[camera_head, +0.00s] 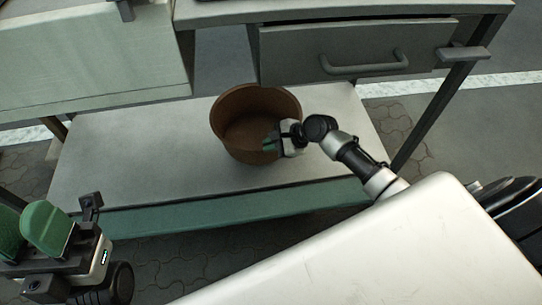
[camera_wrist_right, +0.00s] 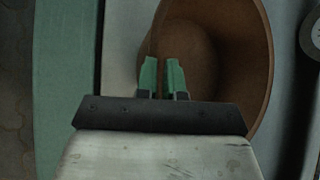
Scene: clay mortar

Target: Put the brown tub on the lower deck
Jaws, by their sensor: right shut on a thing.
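The brown tub (camera_head: 232,127) is upright at the middle of the lower deck (camera_head: 120,168), under the workbench. It looks empty inside, and I cannot tell whether its base touches the deck. My right gripper (camera_head: 270,142) is shut on the near right wall of the tub. In the right wrist view, the green fingertips (camera_wrist_right: 162,76) pinch the tub wall, and the tub (camera_wrist_right: 215,50) opens to the right of them. My left gripper (camera_head: 25,232) is at the lower left, with its green fingers apart and nothing between them, away from the tub.
A drawer (camera_head: 355,50) with a bar handle hangs above the deck's right side. A pale cabinet or panel (camera_head: 90,55) hangs above its left. Dark table legs (camera_head: 440,110) stand at the sides. The deck is clear left and right of the tub.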

